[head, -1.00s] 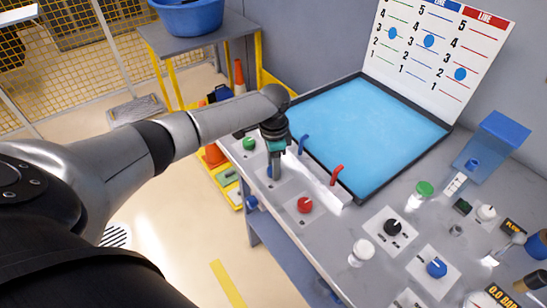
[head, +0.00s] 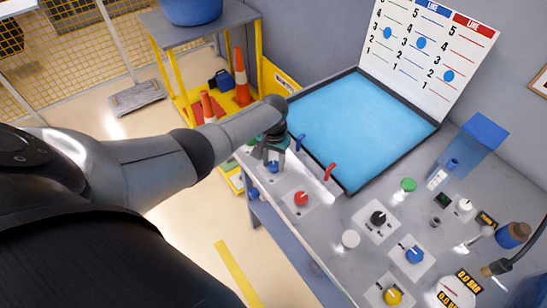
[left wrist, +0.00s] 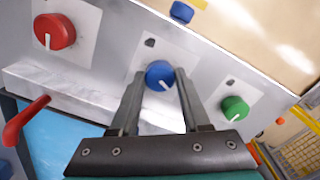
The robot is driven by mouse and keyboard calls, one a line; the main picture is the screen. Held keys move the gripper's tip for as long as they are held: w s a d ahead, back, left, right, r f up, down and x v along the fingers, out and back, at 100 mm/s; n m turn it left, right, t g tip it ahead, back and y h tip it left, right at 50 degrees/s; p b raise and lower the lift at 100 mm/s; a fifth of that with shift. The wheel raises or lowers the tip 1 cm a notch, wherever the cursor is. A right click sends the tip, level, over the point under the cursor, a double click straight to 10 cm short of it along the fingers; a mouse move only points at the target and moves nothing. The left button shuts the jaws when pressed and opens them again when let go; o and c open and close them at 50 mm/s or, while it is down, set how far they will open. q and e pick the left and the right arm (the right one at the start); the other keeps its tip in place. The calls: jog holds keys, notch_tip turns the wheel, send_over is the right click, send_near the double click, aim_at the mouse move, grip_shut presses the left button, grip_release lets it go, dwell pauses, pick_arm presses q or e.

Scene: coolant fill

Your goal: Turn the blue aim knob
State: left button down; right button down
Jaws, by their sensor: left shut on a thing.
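A blue knob (head: 272,167) with a white pointer line sits on a pale plate between a red knob (head: 301,198) and a green knob (left wrist: 234,108). In the left wrist view the blue knob (left wrist: 160,75) is between the fingertips of my left gripper (left wrist: 160,78), which is shut on it. In the head view my left gripper (head: 271,160) points down at the blue knob and partly covers it. I cannot read a label for it. My right gripper is not in view.
A blue lever (head: 299,142) and a red lever (head: 329,172) stand behind the knobs, before the blue tray (head: 350,125). Another blue knob (head: 414,255), a black knob (head: 378,218) and a yellow knob (head: 392,297) are at the right. A marked board (head: 428,50) stands behind.

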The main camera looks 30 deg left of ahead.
aim_at(274, 165)
pick_arm(q)
jog(key=shift+n+p, duration=0.35)
jog(key=shift+n, duration=0.55)
jog(key=shift+w, duration=0.1)
jog(key=shift+c, duration=1.9)
grip_release()
jog(key=shift+r+p, duration=0.35)
jog(key=shift+r, duration=0.2)
notch_tip(274, 165, up, 14)
jog(key=p, duration=0.3)
jog(key=shift+r+p, duration=0.15)
jog(key=shift+p, duration=0.15)
